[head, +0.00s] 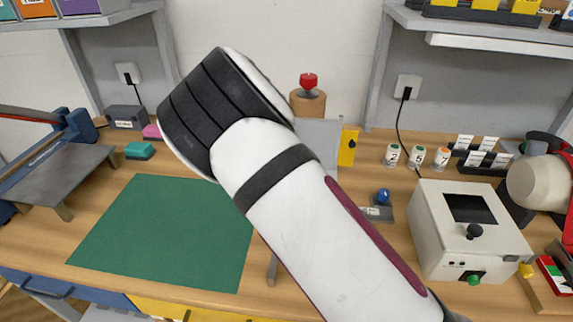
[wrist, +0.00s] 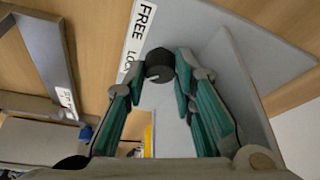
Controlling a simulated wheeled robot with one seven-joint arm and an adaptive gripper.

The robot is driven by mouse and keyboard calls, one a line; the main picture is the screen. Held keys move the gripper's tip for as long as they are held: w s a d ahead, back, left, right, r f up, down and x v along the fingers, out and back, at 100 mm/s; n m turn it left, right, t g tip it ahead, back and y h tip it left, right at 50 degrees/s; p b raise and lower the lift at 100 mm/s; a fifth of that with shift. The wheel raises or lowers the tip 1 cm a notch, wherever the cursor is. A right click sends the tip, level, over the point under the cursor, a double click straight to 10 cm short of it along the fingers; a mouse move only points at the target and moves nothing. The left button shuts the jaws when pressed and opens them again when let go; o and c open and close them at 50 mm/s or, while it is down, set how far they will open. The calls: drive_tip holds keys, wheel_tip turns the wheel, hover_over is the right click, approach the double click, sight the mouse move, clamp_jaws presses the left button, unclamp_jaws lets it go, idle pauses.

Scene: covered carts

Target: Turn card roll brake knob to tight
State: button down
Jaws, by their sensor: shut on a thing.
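In the wrist view, my gripper (wrist: 161,70) is shut on a small black knob (wrist: 159,61), one green-padded finger at each side. The knob stands on a grey plate (wrist: 186,36). A white label strip (wrist: 138,38) beside it reads FREE, then letters that look like LOCK, partly hidden by a finger. In the head view, my arm hides the gripper and this knob. A brown roll (head: 308,104) with a red knob (head: 308,80) on top stands behind my arm. I cannot tell from the label which knob is the card roll brake.
A green mat (head: 160,235) lies left of my arm. A blue knob on a small grey base (head: 378,213) and a white box with a screen (head: 468,235) are at right. A grey panel (head: 322,140) and yellow piece (head: 348,147) stand behind my arm.

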idle(0.3)
drive_tip(key=c, duration=1.6)
unclamp_jaws()
drive_tip(key=v, duration=1.2)
drive_tip(key=shift+o, duration=0.2)
